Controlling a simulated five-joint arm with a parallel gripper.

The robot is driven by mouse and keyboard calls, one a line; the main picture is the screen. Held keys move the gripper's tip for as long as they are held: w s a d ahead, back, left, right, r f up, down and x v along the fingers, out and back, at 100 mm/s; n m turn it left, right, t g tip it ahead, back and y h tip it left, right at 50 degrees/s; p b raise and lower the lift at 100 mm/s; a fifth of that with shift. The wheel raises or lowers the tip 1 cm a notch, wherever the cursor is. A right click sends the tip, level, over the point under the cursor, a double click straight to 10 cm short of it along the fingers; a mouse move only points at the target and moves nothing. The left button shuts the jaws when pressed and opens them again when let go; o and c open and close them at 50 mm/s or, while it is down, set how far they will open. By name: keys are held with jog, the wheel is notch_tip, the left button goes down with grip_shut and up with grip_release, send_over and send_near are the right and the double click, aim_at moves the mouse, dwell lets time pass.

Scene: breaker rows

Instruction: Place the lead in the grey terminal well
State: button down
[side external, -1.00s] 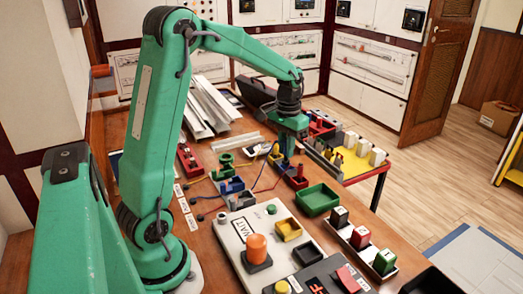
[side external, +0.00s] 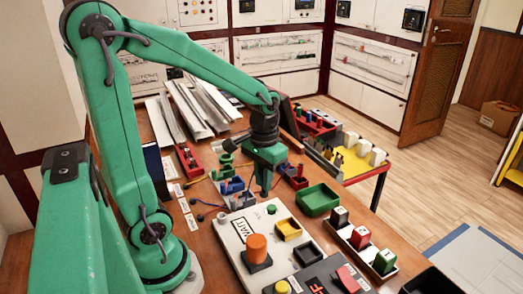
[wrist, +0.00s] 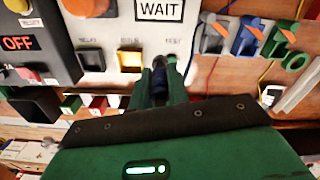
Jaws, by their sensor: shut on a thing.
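The grey terminal well (side external: 241,201) is the nearest of three wells on the bench, just left of my gripper (side external: 264,188) in the side view. In the wrist view the grey well (wrist: 214,39) is at the upper right, apart from my gripper (wrist: 163,72). My gripper is shut on a small dark piece, the lead (wrist: 160,66), mostly hidden between the fingers. The gripper points down and stands beside the white panel's back edge. The lead's lower end cannot be made out in the side view.
A blue well (side external: 232,185) and a green well (side external: 226,161) stand in line behind the grey one. The white WAIT panel (side external: 236,222) with an orange knob (side external: 257,248) lies in front. A green tray (side external: 317,199) sits to the right. Thin cables cross the bench.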

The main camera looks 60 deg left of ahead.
jog(key=a+f, duration=0.2)
jog(key=a, duration=0.2)
jog(key=a+f, duration=0.2)
jog(key=a, duration=0.1)
jog(key=a+f, duration=0.3)
jog(key=a, duration=0.1)
jog(key=shift+a, duration=0.35)
jog(key=shift+f, duration=2)
jog(key=shift+f, duration=0.15)
jog(key=c, duration=1.3)
grip_release()
jog(key=shift+c, duration=0.2)
notch_tip(320, 180, up, 12)
jog(key=shift+r, duration=0.2)
jog(key=shift+d, duration=0.15)
